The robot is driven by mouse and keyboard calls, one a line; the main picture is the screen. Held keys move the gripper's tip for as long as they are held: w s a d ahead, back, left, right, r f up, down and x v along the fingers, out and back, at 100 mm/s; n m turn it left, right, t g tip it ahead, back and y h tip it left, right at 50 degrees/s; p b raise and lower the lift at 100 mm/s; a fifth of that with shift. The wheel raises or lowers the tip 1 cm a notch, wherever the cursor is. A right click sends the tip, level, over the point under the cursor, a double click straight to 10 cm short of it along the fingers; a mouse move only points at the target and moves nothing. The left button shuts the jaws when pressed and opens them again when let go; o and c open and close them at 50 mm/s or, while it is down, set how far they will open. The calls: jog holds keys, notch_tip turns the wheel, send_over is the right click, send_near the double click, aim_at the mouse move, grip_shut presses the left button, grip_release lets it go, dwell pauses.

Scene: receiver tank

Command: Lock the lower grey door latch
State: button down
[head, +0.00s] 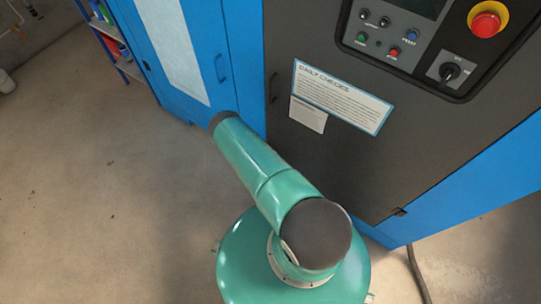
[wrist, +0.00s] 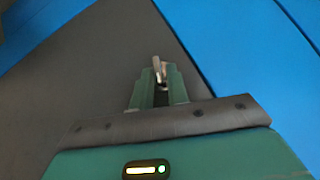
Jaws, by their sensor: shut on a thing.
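In the wrist view, the lower grey door latch (wrist: 157,65) is a small pale metal piece. It stands between the fingertips of my gripper (wrist: 160,78), near where the dark grey door (wrist: 100,75) meets a blue panel. My gripper has green fingers and is shut on the latch. The latch's base is hidden behind the fingers. In the head view, the dark grey door (head: 345,165) carries a label sheet, and my teal arm covers its lower left part. Neither my gripper nor the held latch can be seen there.
A control panel (head: 405,35) with buttons and a red emergency stop (head: 486,22) is at the upper right. A dark handle (head: 272,88) is on the grey door's left side. A blue cabinet door (head: 190,50) stands to the left. The concrete floor (head: 90,200) at left is clear.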

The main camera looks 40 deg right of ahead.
jog(key=shift+s+d+f+m+t+y, duration=0.15)
jog(key=shift+m+t, duration=0.45)
jog(key=shift+t, duration=0.4)
jog(key=shift+s+a+f+m+t+y, duration=0.1)
jog(key=shift+m+t, duration=0.5)
jog(key=shift+t, duration=0.4)
jog(key=shift+s+d+f+m+t+y, duration=0.15)
jog(key=shift+m+t, duration=0.45)
jog(key=shift+t, duration=0.4)
jog(key=c, duration=1.5)
grip_release()
jog(key=shift+c, duration=0.2)
jog(key=v, duration=1.4)
jog(key=shift+o, duration=0.2)
